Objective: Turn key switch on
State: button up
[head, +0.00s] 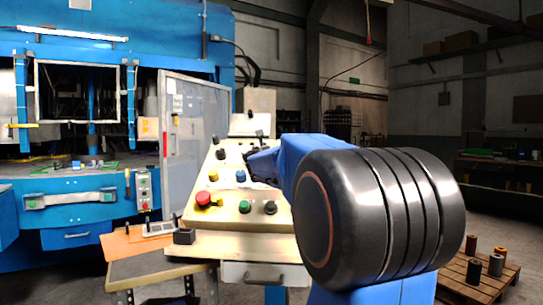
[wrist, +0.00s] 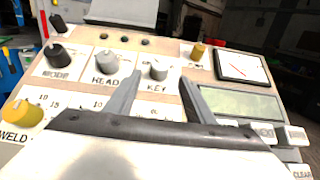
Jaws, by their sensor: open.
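The key switch (wrist: 158,69) is a small grey knob above the printed label KEY on the cream control panel (wrist: 78,93). In the wrist view my gripper (wrist: 160,79) is open and empty, with one finger to the left of the key switch and one to the right. Gaps show on both sides of the knob, and I cannot tell how deep the fingertips reach. In the head view my gripper (head: 262,164) is a dark shape over the panel (head: 240,215), partly behind my blue arm. The key switch cannot be made out there.
A grey HEAD knob (wrist: 106,62) stands close left of the left finger. A black MODE knob (wrist: 59,54), yellow knobs, a meter (wrist: 242,66) and a display (wrist: 240,104) surround it. In the head view, a red button (head: 204,199) sits at the panel's front left.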

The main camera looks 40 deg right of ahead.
jog(key=x, duration=0.7)
jog(key=shift+w+d, duration=0.15)
jog(key=shift+w, duration=0.05)
jog(key=c, duration=1.1)
